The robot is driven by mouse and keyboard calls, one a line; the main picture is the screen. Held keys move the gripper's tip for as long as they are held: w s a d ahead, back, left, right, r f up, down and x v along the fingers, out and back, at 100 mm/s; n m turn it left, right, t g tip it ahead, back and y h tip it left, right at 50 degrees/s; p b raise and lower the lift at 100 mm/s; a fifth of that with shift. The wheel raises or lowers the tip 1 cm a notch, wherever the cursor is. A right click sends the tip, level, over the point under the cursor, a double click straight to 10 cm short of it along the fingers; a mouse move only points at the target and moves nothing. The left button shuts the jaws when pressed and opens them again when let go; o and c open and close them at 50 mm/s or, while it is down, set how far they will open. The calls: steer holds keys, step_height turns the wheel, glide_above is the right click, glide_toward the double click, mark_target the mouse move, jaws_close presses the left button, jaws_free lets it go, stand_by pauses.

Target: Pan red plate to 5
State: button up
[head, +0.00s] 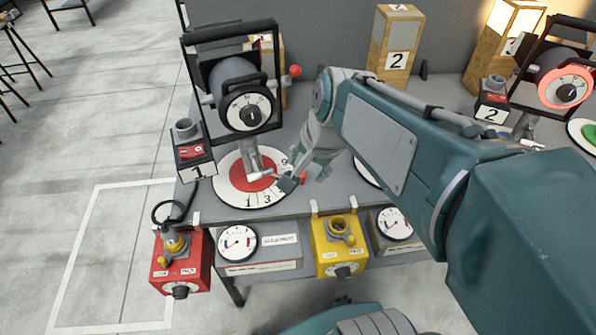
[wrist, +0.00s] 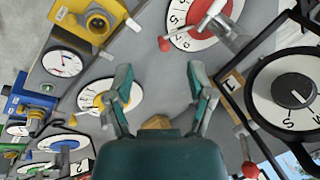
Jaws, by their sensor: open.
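The red plate (head: 240,172) is a red disc inside a white numbered ring, on the grey table under lamp 1. A grey post stands on it, and the ring's 1 and 3 face the table's front edge. In the wrist view the red plate (wrist: 202,12) is at the top, cut by the edge; a 5 seems readable on its ring. A red ball knob (wrist: 163,44) sticks out from the plate, apart from the fingers and ahead of the gap between them. My gripper (head: 302,182) is open and empty at the plate's right side. The wrist view shows both fingers (wrist: 160,82).
A red box (head: 180,262) and a yellow box (head: 338,247) hang at the front edge. A yellow plate (wrist: 90,98) lies beside it, partly behind my arm in the head view.

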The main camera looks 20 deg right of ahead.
mark_target(304, 173)
steer(key=w+d+f+m+g+y, duration=0.1)
steer(key=w+d+f+m, duration=0.35)
steer(key=m, duration=0.25)
steer(key=w+d+f+m+y, duration=0.1)
steer(key=w+d+f+m, duration=0.3)
steer(key=m, duration=0.4)
steer(key=x, duration=0.7)
steer(key=w+a+x, duration=0.1)
steer(key=x, duration=0.2)
steer(key=shift+w+a, duration=0.1)
steer(key=shift+w, duration=0.05)
steer(key=shift+y, duration=0.3)
steer(key=shift+r, duration=0.1)
jaws_close()
